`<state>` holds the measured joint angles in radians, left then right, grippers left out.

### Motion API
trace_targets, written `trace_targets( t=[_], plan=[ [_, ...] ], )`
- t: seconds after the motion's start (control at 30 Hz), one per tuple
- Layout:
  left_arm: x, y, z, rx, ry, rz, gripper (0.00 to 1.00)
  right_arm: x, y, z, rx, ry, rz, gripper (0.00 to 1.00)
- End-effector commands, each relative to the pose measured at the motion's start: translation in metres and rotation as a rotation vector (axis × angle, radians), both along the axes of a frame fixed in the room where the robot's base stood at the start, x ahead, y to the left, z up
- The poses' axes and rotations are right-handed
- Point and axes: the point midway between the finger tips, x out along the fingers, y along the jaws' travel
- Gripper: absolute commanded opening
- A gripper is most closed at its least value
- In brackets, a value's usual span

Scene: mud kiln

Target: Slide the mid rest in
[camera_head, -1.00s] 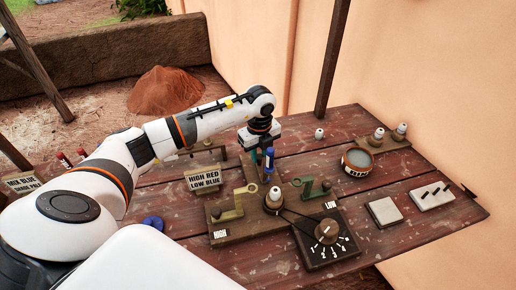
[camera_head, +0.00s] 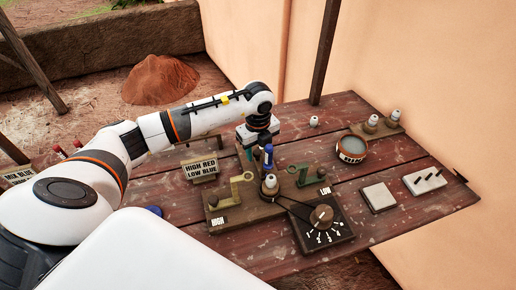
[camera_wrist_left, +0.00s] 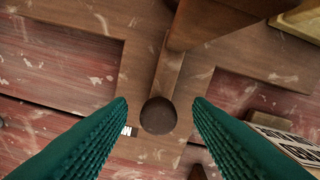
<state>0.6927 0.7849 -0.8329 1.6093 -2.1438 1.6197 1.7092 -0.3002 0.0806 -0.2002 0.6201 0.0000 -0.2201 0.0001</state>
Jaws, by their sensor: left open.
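A wooden stand (camera_head: 225,221) on the table has a tan bracket (camera_head: 236,192) by its HIGH label and a green bracket (camera_head: 313,174) by its LOW label. A white-topped spindle (camera_head: 269,184) stands between them. My left gripper (camera_head: 252,162) is open just behind the stand, pointing down. In the left wrist view its green fingers spread on either side of a dark round knob (camera_wrist_left: 158,116) at the end of a wooden strip (camera_wrist_left: 169,75). I cannot tell whether this is the mid rest. No finger visibly touches the knob. My right gripper is out of view.
A numbered dial (camera_head: 321,215) is joined to the spindle by a dark cord. A sign reading HIGH RED LOW BLUE (camera_head: 201,168) stands left of the gripper. A round pot (camera_head: 352,149), a pale tile (camera_head: 378,197) and a pegged block (camera_head: 425,180) are to the right.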

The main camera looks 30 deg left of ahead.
Motion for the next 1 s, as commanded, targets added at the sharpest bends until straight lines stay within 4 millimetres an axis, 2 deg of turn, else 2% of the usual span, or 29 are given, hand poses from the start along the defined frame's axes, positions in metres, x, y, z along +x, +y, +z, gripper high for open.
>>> trace_targets(
  t=[0.17,0.6,0.8,1.0],
  plan=[
    [0.001,0.000,0.014,0.000,-0.004,0.000,0.46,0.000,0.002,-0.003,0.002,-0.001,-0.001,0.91],
    [0.001,-0.001,0.101,0.000,-0.005,-0.001,0.46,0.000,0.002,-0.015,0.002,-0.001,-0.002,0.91],
    [0.000,-0.001,0.119,0.000,-0.001,0.000,0.46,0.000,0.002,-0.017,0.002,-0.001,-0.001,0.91],
    [-0.001,-0.001,0.121,0.000,0.000,0.000,0.46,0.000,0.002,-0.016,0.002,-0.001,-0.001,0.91]
  ],
)
